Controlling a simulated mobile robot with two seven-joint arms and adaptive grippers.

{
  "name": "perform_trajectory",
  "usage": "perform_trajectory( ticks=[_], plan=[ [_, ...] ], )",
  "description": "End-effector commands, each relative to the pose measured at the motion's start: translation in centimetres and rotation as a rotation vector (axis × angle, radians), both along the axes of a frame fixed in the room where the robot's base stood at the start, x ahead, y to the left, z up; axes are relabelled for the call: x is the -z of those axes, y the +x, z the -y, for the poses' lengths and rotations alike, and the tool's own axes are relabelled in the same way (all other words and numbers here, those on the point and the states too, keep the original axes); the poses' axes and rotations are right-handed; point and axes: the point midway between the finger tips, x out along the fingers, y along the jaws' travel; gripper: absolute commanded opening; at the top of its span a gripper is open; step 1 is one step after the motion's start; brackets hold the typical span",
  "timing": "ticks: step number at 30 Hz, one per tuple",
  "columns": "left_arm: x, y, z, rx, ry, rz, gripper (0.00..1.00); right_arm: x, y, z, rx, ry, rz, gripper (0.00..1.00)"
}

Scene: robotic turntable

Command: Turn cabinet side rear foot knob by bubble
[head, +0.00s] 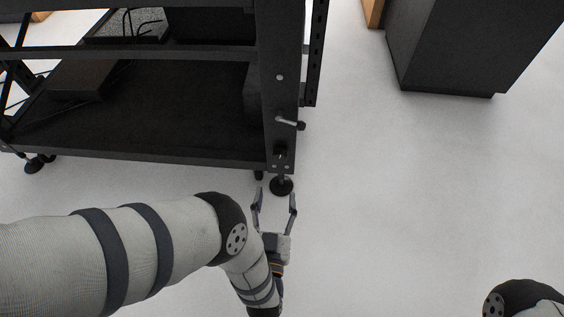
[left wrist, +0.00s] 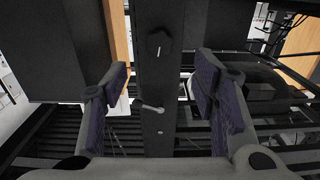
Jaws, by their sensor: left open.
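The black cabinet frame (head: 281,90) stands at the upper left in the head view. A round black foot knob (head: 281,186) sits under its near right corner post, low over the floor. My left gripper (head: 274,197) is open, one finger on each side of this foot in the picture; I see no clear contact. In the left wrist view, the open left gripper (left wrist: 160,85) frames the dark post (left wrist: 165,130). A round dark knob (left wrist: 158,42) with a white mark shows on it; I cannot tell whether it is the foot. No bubble level is clearly visible.
A silver lever handle (head: 290,122) sticks out from the post above the foot, and also shows in the left wrist view (left wrist: 152,107). A dark cabinet (head: 455,50) stands at the upper right. The white floor (head: 400,200) is clear. Part of my right arm shows bottom right.

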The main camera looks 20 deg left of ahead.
Motion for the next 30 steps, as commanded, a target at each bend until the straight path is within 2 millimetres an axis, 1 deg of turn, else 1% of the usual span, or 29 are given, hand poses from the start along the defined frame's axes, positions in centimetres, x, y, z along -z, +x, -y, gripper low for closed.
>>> perform_trajectory(
  ticks=[1, 6, 9, 12, 17, 23, 24, 26, 27, 29, 30],
  plan=[
    [-0.1, 1.1, -0.4, 0.0, 0.001, 0.004, 0.54, 0.1, -0.1, 0.0, 0.0, 0.0, -0.005, 0.0],
    [0.1, 5.4, -1.6, 0.0, 0.001, 0.001, 0.54, 1.0, -0.4, 0.0, -0.003, 0.002, -0.024, 0.0],
    [0.1, 7.6, -2.3, 0.0, 0.001, 0.0, 0.54, 1.5, -0.4, 0.0, -0.003, 0.003, -0.03, 0.0],
    [0.0, 9.2, -2.7, 0.001, 0.001, -0.001, 0.54, 1.9, -0.4, -0.1, -0.005, 0.004, -0.032, 0.0],
    [-0.1, 10.3, -3.0, 0.002, -0.001, -0.003, 0.54, 2.2, -0.4, -0.1, -0.004, 0.005, -0.034, 0.0],
    [-0.2, 10.4, -3.0, 0.002, -0.001, -0.003, 0.54, 2.1, -0.4, -0.1, -0.004, 0.005, -0.033, 0.0],
    [-0.2, 10.4, -3.0, 0.002, -0.001, -0.003, 0.51, 2.1, -0.4, -0.1, -0.004, 0.005, -0.033, 0.0],
    [-0.2, 10.4, -3.0, 0.002, -0.001, -0.003, 0.38, 2.1, -0.4, -0.1, -0.004, 0.005, -0.033, 0.0],
    [-0.2, 10.4, -3.0, 0.002, -0.001, -0.003, 0.29, 2.1, -0.4, -0.1, -0.004, 0.005, -0.033, 0.0],
    [-0.2, 10.4, -3.0, 0.002, -0.001, -0.003, 0.15, 2.1, -0.4, -0.1, -0.004, 0.005, -0.033, 0.0],
    [-0.2, 10.4, -3.0, 0.002, -0.001, -0.003, 0.06, 2.1, -0.4, -0.1, -0.004, 0.005, -0.033, 0.0]
  ],
)
